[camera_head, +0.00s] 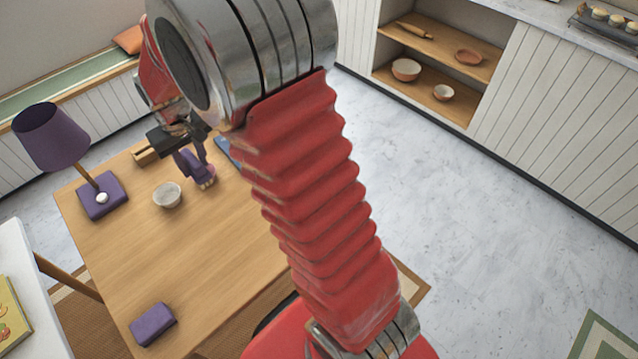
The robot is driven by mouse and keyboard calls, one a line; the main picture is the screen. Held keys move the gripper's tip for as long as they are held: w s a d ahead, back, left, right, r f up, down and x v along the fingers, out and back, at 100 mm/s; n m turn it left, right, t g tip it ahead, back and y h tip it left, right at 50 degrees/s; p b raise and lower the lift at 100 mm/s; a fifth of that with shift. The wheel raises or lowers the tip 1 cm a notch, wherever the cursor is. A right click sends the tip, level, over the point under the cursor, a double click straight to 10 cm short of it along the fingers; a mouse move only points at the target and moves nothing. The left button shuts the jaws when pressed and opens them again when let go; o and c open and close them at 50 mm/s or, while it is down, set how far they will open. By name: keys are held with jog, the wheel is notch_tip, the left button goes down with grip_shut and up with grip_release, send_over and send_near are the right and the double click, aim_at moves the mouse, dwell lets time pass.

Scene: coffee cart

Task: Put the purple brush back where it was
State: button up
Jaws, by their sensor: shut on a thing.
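The purple brush (191,167) is at the far part of the wooden table (190,248), with pale bristles low on its right side. My gripper (190,150) is shut on the brush from above. My red arm crosses the middle of the view and hides part of the table. I cannot tell whether the brush touches the tabletop or hangs just above it.
A small pale bowl (167,195) stands just left of the brush. A purple lamp (102,196) stands at the table's left edge. A purple block (153,324) lies at the near left. A blue flat thing (226,152) is partly hidden behind my arm. The table's middle is clear.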

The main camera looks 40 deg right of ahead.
jog(key=s+d+f, duration=0.1)
jog(key=s+d, duration=0.7)
jog(key=d, duration=0.5)
jog(key=s+d+f, duration=0.1)
jog(key=s+d, duration=0.8)
jog(key=d, duration=0.5)
jog(key=shift+d+f, duration=0.1)
jog(key=shift+f, duration=3.05)
jog(key=shift+f, duration=1.85)
jog(key=shift+f, duration=0.1)
